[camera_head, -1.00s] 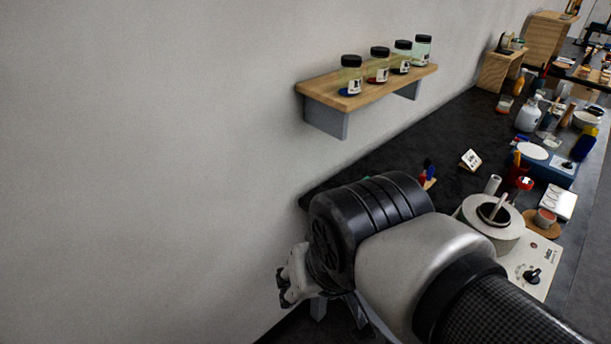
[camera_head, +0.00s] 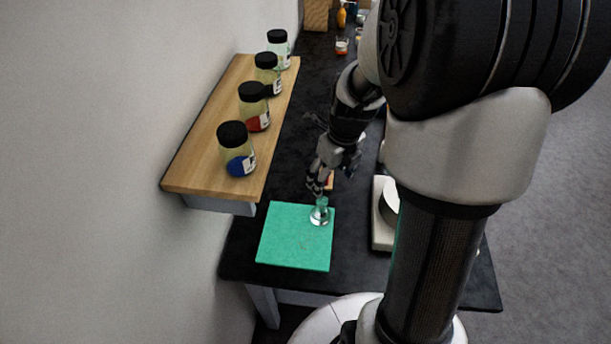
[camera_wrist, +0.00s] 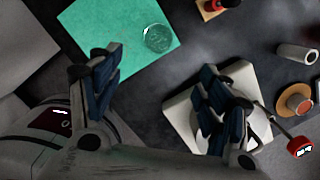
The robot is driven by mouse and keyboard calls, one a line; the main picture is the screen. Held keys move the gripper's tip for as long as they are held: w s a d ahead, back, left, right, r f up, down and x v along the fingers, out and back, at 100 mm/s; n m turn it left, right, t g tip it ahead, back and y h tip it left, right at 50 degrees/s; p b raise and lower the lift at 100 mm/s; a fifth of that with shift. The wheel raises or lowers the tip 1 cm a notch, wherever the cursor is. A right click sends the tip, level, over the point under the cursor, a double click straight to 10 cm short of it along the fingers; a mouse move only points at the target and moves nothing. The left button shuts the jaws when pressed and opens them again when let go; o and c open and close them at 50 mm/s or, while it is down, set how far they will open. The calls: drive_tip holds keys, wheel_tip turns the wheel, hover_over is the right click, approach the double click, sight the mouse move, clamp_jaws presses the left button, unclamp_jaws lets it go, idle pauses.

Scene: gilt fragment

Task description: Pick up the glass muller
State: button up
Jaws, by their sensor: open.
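The glass muller (camera_head: 319,213) is a small clear piece with a greenish top. It stands on the green mat (camera_head: 285,248), near the mat's right edge. In the wrist view the muller (camera_wrist: 157,38) shows as a clear round shape on the mat (camera_wrist: 110,22), beyond the gap between my fingers. My gripper (camera_head: 321,190) is above the bench, just behind the muller in the head view. In the wrist view my gripper (camera_wrist: 160,90) has its fingers spread wide with nothing between them. I cannot tell its exact height above the muller.
A wooden shelf (camera_head: 190,165) with several black-lidded jars juts from the wall on the left. A white hot plate device (camera_head: 382,230) stands right of the mat. A red-handled item (camera_wrist: 299,146) and a small cup on a brown coaster (camera_wrist: 296,101) lie right in the wrist view.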

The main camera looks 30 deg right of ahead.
sight(320, 208)
drive_tip(key=w+f+b, duration=0.1)
drive_tip(key=f+b, duration=0.1)
drive_tip(key=f, duration=0.3)
drive_tip(key=w+f+b, duration=0.1)
drive_tip(key=f+b, duration=0.1)
drive_tip(key=f, duration=0.4)
drive_tip(key=f+b, duration=0.3)
drive_tip(key=f, duration=0.3)
drive_tip(key=shift+w+a, duration=0.4)
drive_tip(key=shift+r, duration=0.1)
drive_tip(key=shift+c, duration=0.2)
drive_tip(key=c, duration=1.2)
drive_tip(key=shift+c, duration=0.3)
wheel_tip(320, 208, up, 20)
drive_tip(key=p, duration=0.7)
